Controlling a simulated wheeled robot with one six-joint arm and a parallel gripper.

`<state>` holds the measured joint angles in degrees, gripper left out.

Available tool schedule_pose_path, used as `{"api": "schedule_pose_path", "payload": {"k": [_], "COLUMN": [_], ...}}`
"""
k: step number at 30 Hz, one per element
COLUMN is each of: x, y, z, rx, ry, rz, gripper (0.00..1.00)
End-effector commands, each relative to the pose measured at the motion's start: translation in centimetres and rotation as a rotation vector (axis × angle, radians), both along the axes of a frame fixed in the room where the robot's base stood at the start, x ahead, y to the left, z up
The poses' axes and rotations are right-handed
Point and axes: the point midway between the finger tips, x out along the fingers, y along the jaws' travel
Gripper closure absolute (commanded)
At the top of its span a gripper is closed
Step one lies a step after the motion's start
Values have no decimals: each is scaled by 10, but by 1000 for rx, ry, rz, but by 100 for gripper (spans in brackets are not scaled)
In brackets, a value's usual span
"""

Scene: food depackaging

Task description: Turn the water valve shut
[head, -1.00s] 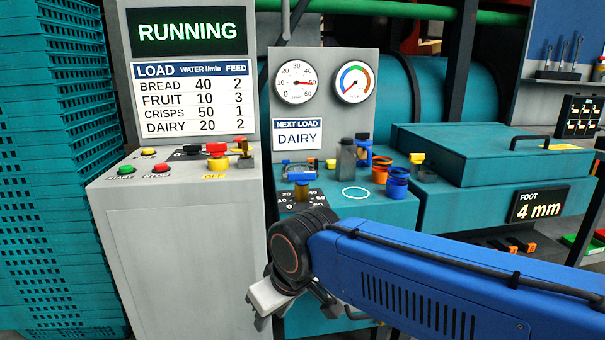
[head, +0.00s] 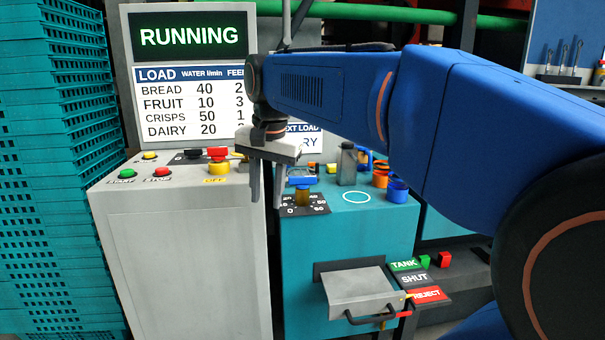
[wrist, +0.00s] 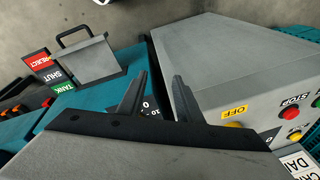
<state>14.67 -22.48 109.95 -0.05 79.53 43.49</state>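The water valve (head: 302,182) is a brass-coloured body with a blue handle on the teal machine top. Its black scale plate (head: 303,207) with white numbers lies in front of it. My gripper (head: 266,192) points down just left of the valve, by the seam between the teal machine and the grey cabinet. Its two fingers are apart with nothing between them. In the wrist view, my gripper (wrist: 158,82) is also open, and part of the scale plate (wrist: 150,105) shows between the fingers. The valve's handle is hidden there. My arm hides the round gauges in the head view.
The grey control cabinet (head: 180,260) stands left, with a yellow knob (head: 218,167) and red and green buttons near my gripper. A dark bottle-like item (head: 347,165) and blue and orange rings (head: 397,190) stand right of the valve. A grey drawer (head: 358,287) juts out below.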

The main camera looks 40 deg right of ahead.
Motion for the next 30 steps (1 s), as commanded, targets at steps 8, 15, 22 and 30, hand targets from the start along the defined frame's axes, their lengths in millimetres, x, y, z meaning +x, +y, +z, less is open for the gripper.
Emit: {"api": "schedule_pose_path", "payload": {"k": [8,15,22,30], "x": [51,81,94,95], "y": [-68,-132,-181,-195], "z": [70,117,142,145], "rx": [86,145,178,186], "ry": [60,109,144,156], "rz": [-457,-853,-1141,-1234], "gripper": [68,68,68,68]}}
